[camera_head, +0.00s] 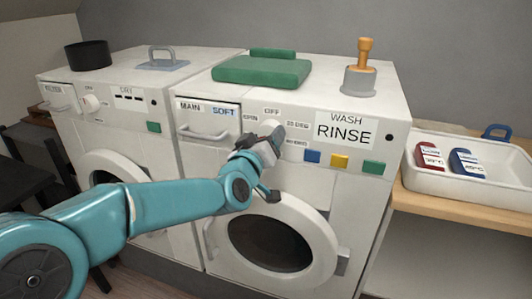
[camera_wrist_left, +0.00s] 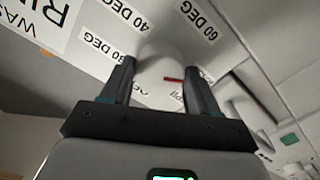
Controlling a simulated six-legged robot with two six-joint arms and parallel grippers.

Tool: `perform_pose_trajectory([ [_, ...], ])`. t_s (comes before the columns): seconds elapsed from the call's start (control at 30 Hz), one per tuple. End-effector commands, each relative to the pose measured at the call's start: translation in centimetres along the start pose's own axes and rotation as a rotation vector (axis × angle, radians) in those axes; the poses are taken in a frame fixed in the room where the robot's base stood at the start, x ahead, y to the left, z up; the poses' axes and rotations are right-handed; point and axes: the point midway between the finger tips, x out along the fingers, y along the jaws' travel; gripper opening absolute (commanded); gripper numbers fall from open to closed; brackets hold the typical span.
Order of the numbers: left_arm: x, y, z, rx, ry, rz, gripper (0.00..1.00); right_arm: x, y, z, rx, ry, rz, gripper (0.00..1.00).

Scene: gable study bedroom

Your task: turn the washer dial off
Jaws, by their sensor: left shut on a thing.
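The washer (camera_head: 365,190) is the white machine on the right, with a WASH RINSE label and a round door. Its white dial (camera_head: 273,126) sits on the front panel, below an OFF label (camera_head: 272,111). My left gripper (camera_head: 271,142) is at the dial, partly covering it. In the left wrist view the dial (camera_wrist_left: 160,68) is between the two fingers of my left gripper (camera_wrist_left: 158,80), which are shut on it. A red mark (camera_wrist_left: 174,79) on the dial points towards the right finger. Degree labels surround the dial; others are hidden behind the fingers. My right gripper is out of view.
Blue, yellow (camera_head: 339,161) and green buttons lie below the dial. A drawer (camera_head: 208,122) with a handle is at its left. A dryer (camera_head: 120,130) stands to the left, and a white tray (camera_head: 420,178) with bottles to the right.

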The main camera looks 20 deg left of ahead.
Motion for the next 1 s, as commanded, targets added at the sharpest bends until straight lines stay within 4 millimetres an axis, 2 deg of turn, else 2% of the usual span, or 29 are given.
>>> perform_pose_trajectory([
  [0.03,0.0,-0.2,0.5,-0.042,0.002,0.003,0.30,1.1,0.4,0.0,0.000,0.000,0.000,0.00],
  [0.3,0.0,-0.1,0.3,-0.298,0.003,0.003,0.30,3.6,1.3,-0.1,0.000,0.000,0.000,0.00],
  [1.0,0.0,0.2,0.0,-0.963,0.002,0.003,0.30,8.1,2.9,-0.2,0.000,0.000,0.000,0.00],
])
